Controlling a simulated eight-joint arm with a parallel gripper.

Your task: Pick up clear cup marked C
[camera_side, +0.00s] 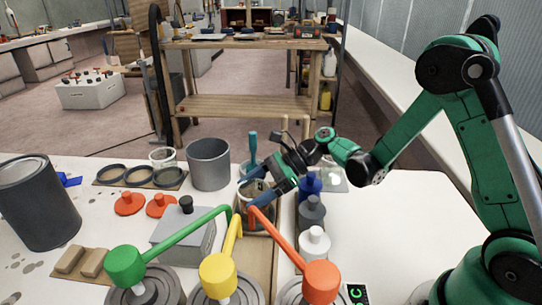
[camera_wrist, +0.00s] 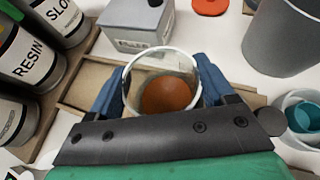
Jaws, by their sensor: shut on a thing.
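A clear cup (camera_wrist: 140,75) with a pale rim and orange-brown contents sits between the two blue fingers of my gripper (camera_wrist: 160,90) in the wrist view. The fingers press on its left and right sides. In the side view my gripper (camera_side: 258,196) reaches down to the cup (camera_side: 258,226) from the upper right, over a wooden tray (camera_side: 262,262). The lever handles in front partly hide the cup. No letter C can be read on it. I cannot tell whether its base touches the tray.
Green (camera_side: 125,265), yellow (camera_side: 218,272) and orange (camera_side: 322,279) lever handles stand in front. Several bottles (camera_side: 312,212) line the right side. A grey box (camera_side: 183,235) and grey pot (camera_side: 208,165) are to the left. A cup with a teal tool (camera_wrist: 302,116) is close by.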

